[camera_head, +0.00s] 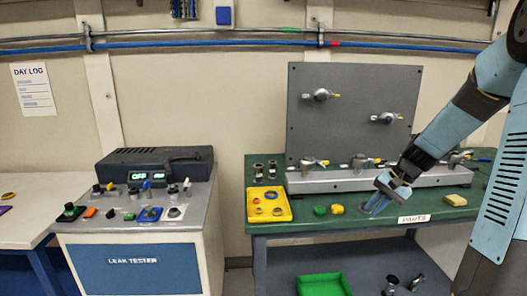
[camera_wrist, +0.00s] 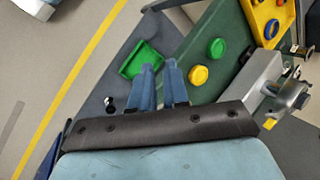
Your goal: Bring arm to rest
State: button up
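My arm comes in from the right in the head view, bent down over the green-topped bench (camera_head: 455,209). My gripper (camera_head: 374,206) points down near the bench's front edge, left of a white label (camera_head: 414,219). In the wrist view, my gripper (camera_wrist: 158,67) has its two blue fingers apart, with nothing between them. I cannot tell how high the fingertips are above the bench top. A yellow round piece (camera_head: 337,209) and a green round piece (camera_head: 320,210) lie left of the gripper.
A grey panel (camera_head: 350,100) with fittings stands behind the bench, with more fittings along its base. A yellow tray (camera_head: 285,207) is at the bench's left. A green bin (camera_head: 322,286) is on the lower shelf. The leak tester cabinet (camera_head: 130,262) stands left, across a gap.

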jog(key=s+a+r+n+t+h, duration=0.2)
jog(key=s+a+r, duration=0.3)
jog(key=s+r, duration=0.3)
jog(key=s+a+r+n+t+h, duration=0.2)
jog(key=s+r, duration=0.7)
jog(key=s, duration=0.7)
jog(key=shift+s+a+n+h, duration=0.35)
jog(key=shift+a+n+h, duration=0.35)
jog(key=shift+a+n, duration=0.65)
jog(key=shift+a+m, duration=0.2)
jog(key=shift+m, duration=0.05)
